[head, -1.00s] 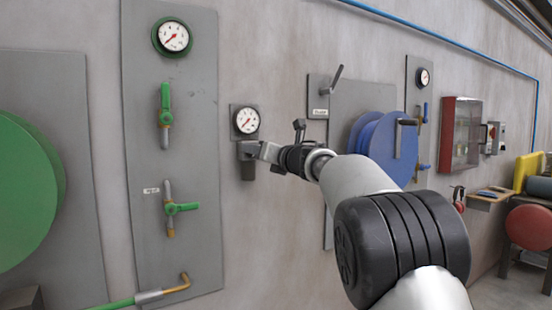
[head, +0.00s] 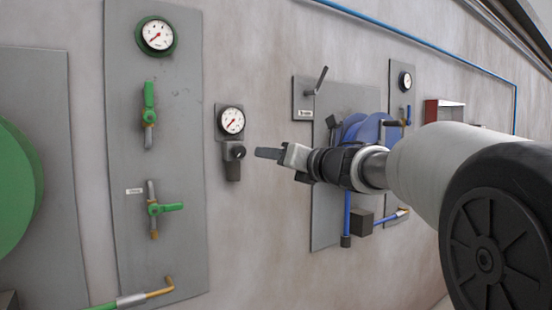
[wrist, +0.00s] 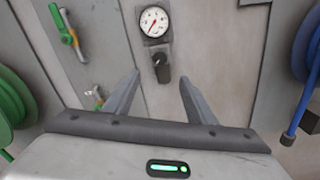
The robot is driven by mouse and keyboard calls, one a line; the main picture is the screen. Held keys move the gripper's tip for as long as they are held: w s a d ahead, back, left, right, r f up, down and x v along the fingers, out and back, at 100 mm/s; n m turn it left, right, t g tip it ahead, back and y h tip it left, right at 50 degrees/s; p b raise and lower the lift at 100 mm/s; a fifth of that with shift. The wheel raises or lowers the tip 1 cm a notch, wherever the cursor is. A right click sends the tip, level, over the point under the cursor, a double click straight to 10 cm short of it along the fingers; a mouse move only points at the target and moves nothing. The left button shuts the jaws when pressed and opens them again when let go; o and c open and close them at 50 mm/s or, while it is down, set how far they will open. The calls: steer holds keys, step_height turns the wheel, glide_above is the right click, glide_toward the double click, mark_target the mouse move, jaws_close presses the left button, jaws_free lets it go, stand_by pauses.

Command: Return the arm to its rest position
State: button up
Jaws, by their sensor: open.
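My gripper (head: 268,153) is at the middle of the head view, its fingers pointing left toward a small gauge panel on the wall. In the wrist view my gripper (wrist: 158,92) shows two fingers apart with nothing between them. Beyond the fingers is a black knob (wrist: 161,68) below a round white gauge (wrist: 154,21). In the head view the knob (head: 236,151) is a little left of the fingertips, with a visible gap between. My arm reaches in from the right edge of the head view and hides part of the wall.
A grey panel with green valves (head: 149,115) is left of the gauge. A blue hose reel (head: 368,128) is on the wall behind my arm, also at the right in the wrist view (wrist: 312,55). A green reel (head: 15,190) is at the far left. A red-framed box (head: 440,109) is partly hidden.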

steer(key=s+d+f+m+t+h, duration=0.15)
steer(key=s+d+m+h, duration=0.45)
steer(key=d+m+h, duration=0.75)
steer(key=s+d+f+m+g+y, duration=0.2)
steer(key=s+d+f+m+g, duration=0.15)
steer(key=s+f+m, duration=0.65)
steer(key=s+a+f+m+g+y, duration=0.1)
steer(key=s+a+f+m+g, duration=0.15)
steer(key=s+f+m, duration=0.65)
steer(key=s+a+f+m+g, duration=0.1)
steer(key=s+f+m+g, duration=0.3)
steer(key=s+f+m, duration=0.55)
steer(key=s+r+n+p, duration=0.1)
steer(key=s+r+p, duration=0.1)
steer(key=r+p, duration=1)
steer(key=s+r+n+p, duration=0.1)
steer(key=r+p, duration=1.1)
steer(key=r, duration=0.1)
steer(key=shift+s+a+r+n+g+p, duration=0.2)
steer(key=shift+s+a+n+g+p, duration=0.1)
steer(key=shift+s+n+g+p, duration=0.15)
